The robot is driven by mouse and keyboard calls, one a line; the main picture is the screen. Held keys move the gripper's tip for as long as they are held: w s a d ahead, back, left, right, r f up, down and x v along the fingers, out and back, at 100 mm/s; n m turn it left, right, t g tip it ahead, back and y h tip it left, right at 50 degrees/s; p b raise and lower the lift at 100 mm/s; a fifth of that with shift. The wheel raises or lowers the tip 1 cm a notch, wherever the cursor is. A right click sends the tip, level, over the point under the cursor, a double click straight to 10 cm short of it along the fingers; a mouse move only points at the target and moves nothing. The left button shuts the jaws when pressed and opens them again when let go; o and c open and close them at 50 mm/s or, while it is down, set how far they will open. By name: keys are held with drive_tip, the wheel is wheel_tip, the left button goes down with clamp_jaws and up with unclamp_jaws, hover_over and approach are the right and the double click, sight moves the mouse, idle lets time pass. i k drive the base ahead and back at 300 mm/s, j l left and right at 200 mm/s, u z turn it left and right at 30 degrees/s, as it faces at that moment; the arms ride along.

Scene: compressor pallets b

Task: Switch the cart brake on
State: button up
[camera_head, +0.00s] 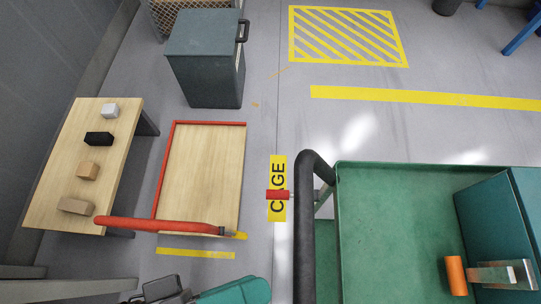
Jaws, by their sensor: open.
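A green cart (400,180) with a raised rim stands at the right, with a black push handle (306,235) along its left side. A short red lever (278,195) sticks out to the left from beside this handle, roughly level. It looks like the brake lever, but no brake mark is readable. My gripper (165,290), dark grey, is partly in view at the bottom edge beside my teal arm link. It is open, below and left of the lever and clear of it. Its fingertips are largely cut off by the frame.
A red-framed wooden platform (200,170) with a red bar (160,224) lies left of the cart. A bench (58,185) holds several small blocks. A dark bin (205,70) stands behind. A teal box (500,225) sits on the cart. Floor between platform and cart is clear.

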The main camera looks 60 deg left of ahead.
sight(272, 194)
drive_tip(key=k+l, duration=0.15)
drive_tip(key=l, duration=0.2)
drive_tip(key=k+l, duration=0.15)
drive_tip(key=l, duration=0.2)
drive_tip(key=k+l, duration=0.15)
drive_tip(key=l, duration=0.2)
